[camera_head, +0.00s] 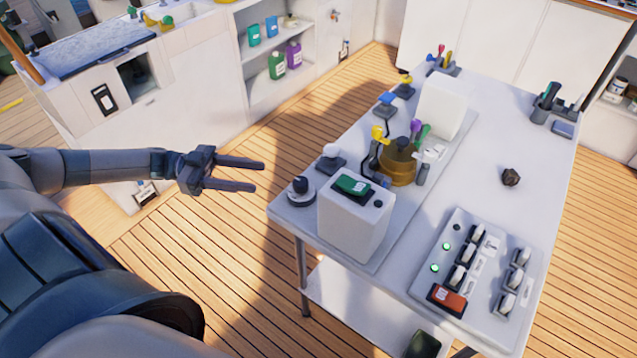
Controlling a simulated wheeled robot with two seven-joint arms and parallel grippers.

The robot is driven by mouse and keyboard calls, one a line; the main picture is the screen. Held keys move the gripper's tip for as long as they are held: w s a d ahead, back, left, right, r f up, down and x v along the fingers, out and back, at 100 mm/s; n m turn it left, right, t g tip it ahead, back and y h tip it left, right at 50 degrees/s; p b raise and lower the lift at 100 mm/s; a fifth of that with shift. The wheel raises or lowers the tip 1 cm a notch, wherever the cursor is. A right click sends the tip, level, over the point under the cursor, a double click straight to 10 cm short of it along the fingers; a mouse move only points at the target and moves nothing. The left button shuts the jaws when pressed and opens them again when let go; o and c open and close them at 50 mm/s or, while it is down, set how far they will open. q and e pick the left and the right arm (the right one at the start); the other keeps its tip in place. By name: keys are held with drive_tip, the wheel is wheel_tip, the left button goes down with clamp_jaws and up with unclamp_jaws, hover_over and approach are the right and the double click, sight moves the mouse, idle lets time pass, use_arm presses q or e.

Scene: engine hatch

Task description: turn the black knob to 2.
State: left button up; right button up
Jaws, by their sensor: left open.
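A small black knob (300,186) sits on a round grey base at the near left corner of the white table. Its markings are too small to read. My left gripper (259,177) is open and empty, a short way left of the knob, with its two fingers pointing right towards it. It does not appear to touch the knob. My right gripper does not show.
Right of the knob stands a white box (352,230) with a green-topped switch. A switch panel (476,268) and a dark brown lump (510,177) are on the white table (480,130).

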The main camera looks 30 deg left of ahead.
sight(301, 186)
use_arm(q)
drive_tip(key=p+x, duration=0.3)
drive_tip(key=x, duration=1.3)
drive_tip(key=shift+w+d+p, duration=0.2)
drive_tip(key=shift+d+p, duration=0.1)
drive_tip(key=shift+p, duration=0.1)
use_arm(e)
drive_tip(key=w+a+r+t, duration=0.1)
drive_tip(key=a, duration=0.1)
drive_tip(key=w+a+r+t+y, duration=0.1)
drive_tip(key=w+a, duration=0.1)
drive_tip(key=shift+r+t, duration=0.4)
